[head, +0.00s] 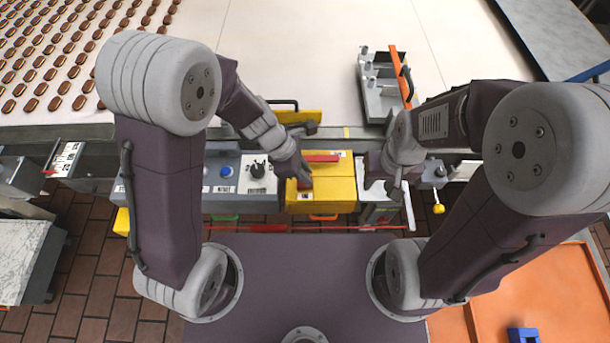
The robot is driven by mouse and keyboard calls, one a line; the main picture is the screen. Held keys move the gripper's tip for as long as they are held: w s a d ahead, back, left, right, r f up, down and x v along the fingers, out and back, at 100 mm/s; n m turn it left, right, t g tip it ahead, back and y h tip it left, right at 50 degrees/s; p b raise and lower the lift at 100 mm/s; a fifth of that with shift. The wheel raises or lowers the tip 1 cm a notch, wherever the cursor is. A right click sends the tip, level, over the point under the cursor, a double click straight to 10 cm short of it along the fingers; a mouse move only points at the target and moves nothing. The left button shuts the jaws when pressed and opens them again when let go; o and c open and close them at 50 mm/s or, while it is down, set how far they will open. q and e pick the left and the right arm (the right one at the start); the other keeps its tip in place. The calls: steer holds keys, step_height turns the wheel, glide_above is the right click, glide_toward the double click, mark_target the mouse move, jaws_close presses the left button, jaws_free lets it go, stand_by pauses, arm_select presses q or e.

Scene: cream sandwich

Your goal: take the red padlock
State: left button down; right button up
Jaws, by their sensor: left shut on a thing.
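My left gripper (304,181) is over the front left part of the yellow box (335,192). It is shut on a small red thing, most likely the red padlock (304,185), of which only a little shows between and below the fingers. I cannot tell whether the padlock touches the box. A flat red bar (321,158) lies on the box's top, just behind the gripper. My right gripper (394,189) hangs to the right of the box, over a pale metal part; I cannot tell how its fingers stand.
A grey control panel (228,172) with a blue button and black knob adjoins the box on the left. A yellow knob (438,208) stands at the right. Behind runs a pale belt (270,60) with brown sandwiches at left. An orange tray (500,300) is front right.

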arm_select(q)
steer(key=s+d+r+p, duration=0.2)
steer(key=s+d+r, duration=0.4)
steer(key=s, duration=0.4)
steer(key=shift+d+r, duration=0.15)
steer(key=shift+r, duration=0.65)
